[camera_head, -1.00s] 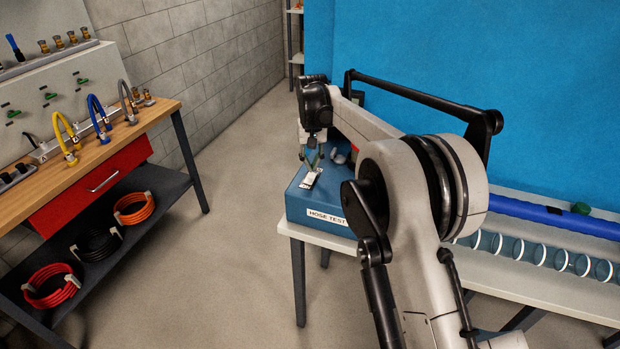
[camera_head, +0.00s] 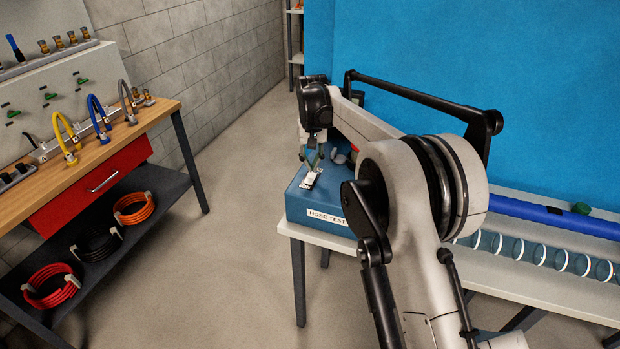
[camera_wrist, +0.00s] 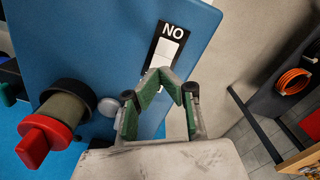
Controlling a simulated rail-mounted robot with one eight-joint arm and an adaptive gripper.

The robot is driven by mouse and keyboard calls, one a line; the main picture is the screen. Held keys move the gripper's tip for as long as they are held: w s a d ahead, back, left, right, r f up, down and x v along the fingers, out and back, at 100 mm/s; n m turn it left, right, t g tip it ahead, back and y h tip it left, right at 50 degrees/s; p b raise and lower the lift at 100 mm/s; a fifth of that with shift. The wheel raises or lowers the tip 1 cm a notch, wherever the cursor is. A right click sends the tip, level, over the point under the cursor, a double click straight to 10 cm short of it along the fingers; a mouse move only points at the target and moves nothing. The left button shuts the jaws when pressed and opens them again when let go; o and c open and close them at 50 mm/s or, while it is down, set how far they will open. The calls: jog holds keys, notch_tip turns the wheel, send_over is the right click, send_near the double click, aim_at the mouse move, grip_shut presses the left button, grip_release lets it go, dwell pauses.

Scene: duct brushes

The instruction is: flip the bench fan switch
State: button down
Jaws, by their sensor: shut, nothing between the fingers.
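The bench fan switch (camera_wrist: 170,50) is a white rocker on a black plate on the blue hose test box (camera_wrist: 100,35). In the wrist view its lettering reads "NO", seemingly "ON" upside down. It also shows in the head view (camera_head: 309,181) as a small black and white patch on the box top. My gripper (camera_wrist: 174,80) is shut and empty, its green-padded fingertips together over the near end of the switch and hiding part of it. I cannot tell whether they touch it. In the head view my gripper (camera_head: 314,161) points down over the box.
A red-handled valve (camera_wrist: 45,137) and a grey knob (camera_wrist: 110,106) stand on the box beside my fingers. A blue tube (camera_head: 555,216) lies along the bench on the right. A wooden workbench (camera_head: 85,165) with hoses stands left. The floor between is clear.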

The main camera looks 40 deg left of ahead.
aim_at(312, 175)
jog(key=shift+f+b, duration=0.8)
jog(key=shift+f, duration=0.5)
dwell(0.7)
jog(key=shift+r+p, duration=1.1)
jog(key=shift+r, duration=2.4)
